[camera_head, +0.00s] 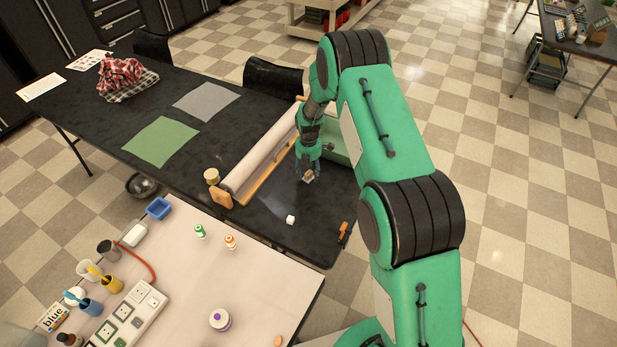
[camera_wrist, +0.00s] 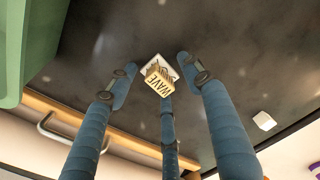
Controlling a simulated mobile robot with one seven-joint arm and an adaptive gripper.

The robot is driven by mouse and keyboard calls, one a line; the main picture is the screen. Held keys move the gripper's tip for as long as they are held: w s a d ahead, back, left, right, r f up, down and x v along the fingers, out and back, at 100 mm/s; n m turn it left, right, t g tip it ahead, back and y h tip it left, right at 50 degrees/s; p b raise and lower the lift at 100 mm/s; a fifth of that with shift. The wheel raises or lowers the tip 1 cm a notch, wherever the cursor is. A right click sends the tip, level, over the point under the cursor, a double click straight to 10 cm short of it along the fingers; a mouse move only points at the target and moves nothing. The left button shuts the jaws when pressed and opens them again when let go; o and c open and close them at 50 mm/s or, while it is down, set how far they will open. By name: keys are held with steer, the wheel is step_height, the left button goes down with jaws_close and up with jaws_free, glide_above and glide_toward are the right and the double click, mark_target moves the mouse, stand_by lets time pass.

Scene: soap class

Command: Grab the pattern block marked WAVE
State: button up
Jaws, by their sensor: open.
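The pattern block marked WAVE (camera_wrist: 155,82) is on the dark table top in the wrist view. It has a tan side with dark letters and a pale top face with a dark pattern. In the head view only a small pale piece of it (camera_head: 308,180) shows under the fingertips. My gripper (camera_wrist: 158,72) has three blue fingers spread apart, open and empty. The fingers are to the left, right and below the block in the wrist view; I cannot tell whether any touches it. In the head view my gripper (camera_head: 308,170) points down over the dark table.
A small white block (camera_head: 291,219) lies nearby on the dark table (camera_head: 262,218). A paper roll on a wooden holder (camera_head: 262,155) stands left of my gripper, and a green box (camera_head: 340,148) stands behind. An orange-and-black tool (camera_head: 344,232) lies near the right edge.

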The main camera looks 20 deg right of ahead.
mark_target(309, 174)
jaws_close()
stand_by(0.3)
steer(key=shift+r, duration=0.55)
steer(key=r, duration=0.2)
steer(key=shift+s+r+p, duration=0.3)
steer(key=shift+s+p, duration=0.05)
steer(key=shift+p, duration=0.05)
steer(key=s, duration=0.5)
steer(key=s+r+p, duration=0.1)
steer(key=s, duration=0.9)
steer(key=shift+s+a+r, duration=0.15)
steer(key=shift+a, duration=0.25)
